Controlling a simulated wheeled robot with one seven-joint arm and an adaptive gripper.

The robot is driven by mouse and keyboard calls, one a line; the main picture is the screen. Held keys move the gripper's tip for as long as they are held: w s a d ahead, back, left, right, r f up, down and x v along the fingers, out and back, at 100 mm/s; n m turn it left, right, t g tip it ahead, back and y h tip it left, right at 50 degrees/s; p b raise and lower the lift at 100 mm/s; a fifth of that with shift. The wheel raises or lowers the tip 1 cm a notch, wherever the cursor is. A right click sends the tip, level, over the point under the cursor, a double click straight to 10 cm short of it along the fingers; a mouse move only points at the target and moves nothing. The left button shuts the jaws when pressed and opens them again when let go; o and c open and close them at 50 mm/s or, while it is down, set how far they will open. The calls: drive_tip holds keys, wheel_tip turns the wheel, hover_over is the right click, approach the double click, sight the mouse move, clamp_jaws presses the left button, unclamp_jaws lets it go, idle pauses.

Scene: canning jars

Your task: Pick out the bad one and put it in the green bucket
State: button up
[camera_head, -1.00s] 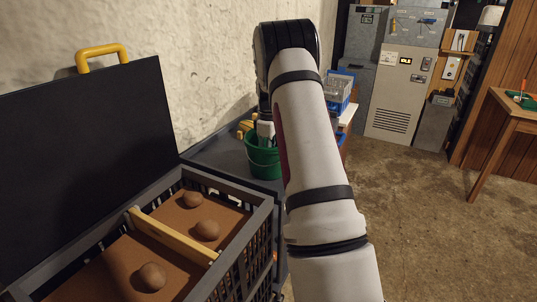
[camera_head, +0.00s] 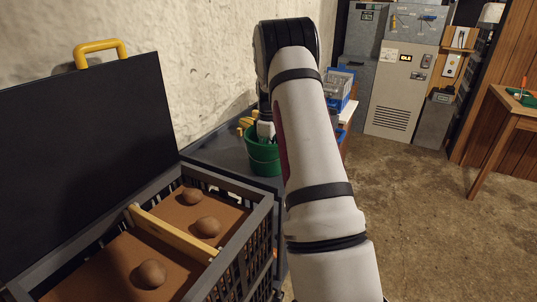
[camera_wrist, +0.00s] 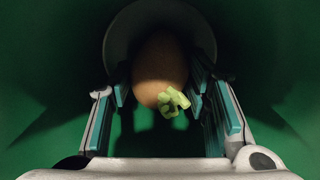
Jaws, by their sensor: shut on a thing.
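A brown potato (camera_wrist: 158,62) with pale green sprouts (camera_wrist: 173,102) sits between the two fingers of my gripper (camera_wrist: 160,88) in the wrist view. My gripper is shut on it. Green walls of the bucket surround the fingers in that view. In the head view the green bucket (camera_head: 263,160) stands on a dark surface beyond the crate, partly behind my arm. My gripper reaches down into it there, and the fingertips and held potato are hidden. Three brown potatoes, (camera_head: 191,196), (camera_head: 208,227) and (camera_head: 151,273), lie in the crate; no sprouts show on them.
The dark slatted crate (camera_head: 262,208) has a wooden divider (camera_head: 172,235) and a raised black lid (camera_head: 85,150) with a yellow handle. A rough wall rises behind the bucket. The floor to the right is clear.

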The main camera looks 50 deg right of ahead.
drive_tip(key=shift+f, duration=0.55)
idle(0.7)
drive_tip(key=o, duration=0.8)
wheel_tip(320, 180, up, 10)
drive_tip(key=shift+r, duration=1.05)
